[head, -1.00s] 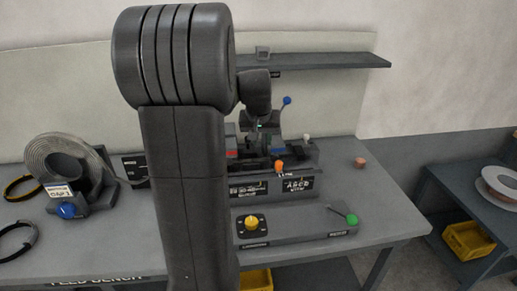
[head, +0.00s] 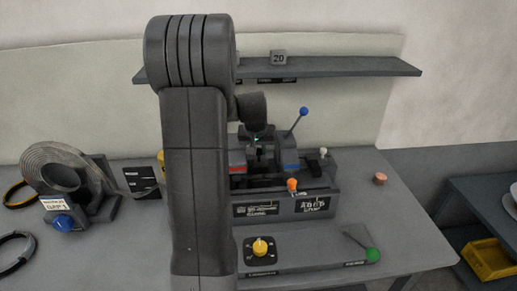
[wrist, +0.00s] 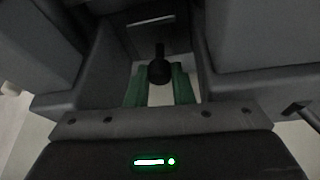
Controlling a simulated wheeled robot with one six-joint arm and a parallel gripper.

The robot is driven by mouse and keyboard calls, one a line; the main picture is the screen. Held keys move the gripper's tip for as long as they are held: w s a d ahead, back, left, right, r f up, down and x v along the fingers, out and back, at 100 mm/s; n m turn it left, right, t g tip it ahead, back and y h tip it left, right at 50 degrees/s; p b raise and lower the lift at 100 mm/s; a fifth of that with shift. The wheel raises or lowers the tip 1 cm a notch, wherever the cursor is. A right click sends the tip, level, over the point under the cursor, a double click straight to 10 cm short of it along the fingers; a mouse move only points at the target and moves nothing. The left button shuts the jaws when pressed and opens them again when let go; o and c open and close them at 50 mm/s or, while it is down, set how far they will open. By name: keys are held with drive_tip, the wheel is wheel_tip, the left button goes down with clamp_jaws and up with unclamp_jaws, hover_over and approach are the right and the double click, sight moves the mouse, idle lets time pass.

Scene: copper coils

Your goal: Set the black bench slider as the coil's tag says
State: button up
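The coil (head: 62,160) stands in a holder at the left of the bench in the head view. Its white tag (head: 54,209) has small print and seems to read "GAP 1". The black slider's round knob (wrist: 160,71) is on a stem in a grey slot in the wrist view. My gripper (wrist: 159,78) has its green fingers on either side of this knob, apart by about its width. I cannot tell whether they press on it. In the head view my gripper (head: 257,140) is over the bench machine (head: 285,205), small and partly hidden by my arm.
The machine has an orange knob (head: 292,185), a blue-tipped lever (head: 303,112) and a white knob (head: 323,152). A yellow dial (head: 260,247) and green-tipped lever (head: 372,255) sit in front. A shelf (head: 350,68) runs behind. A yellow bin (head: 488,260) is at right.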

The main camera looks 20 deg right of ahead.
clamp_jaws()
drive_tip(key=shift+s+a+b, duration=0.2)
drive_tip(key=shift+s+b, duration=0.15)
drive_tip(key=shift+s, duration=0.45)
drive_tip(key=shift+s+a+b, duration=0.2)
drive_tip(key=shift+s+b, duration=0.15)
drive_tip(key=shift+s, duration=0.4)
drive_tip(key=o, duration=0.5)
unclamp_jaws()
drive_tip(key=shift+s, duration=0.2)
drive_tip(key=shift+w+r, duration=0.1)
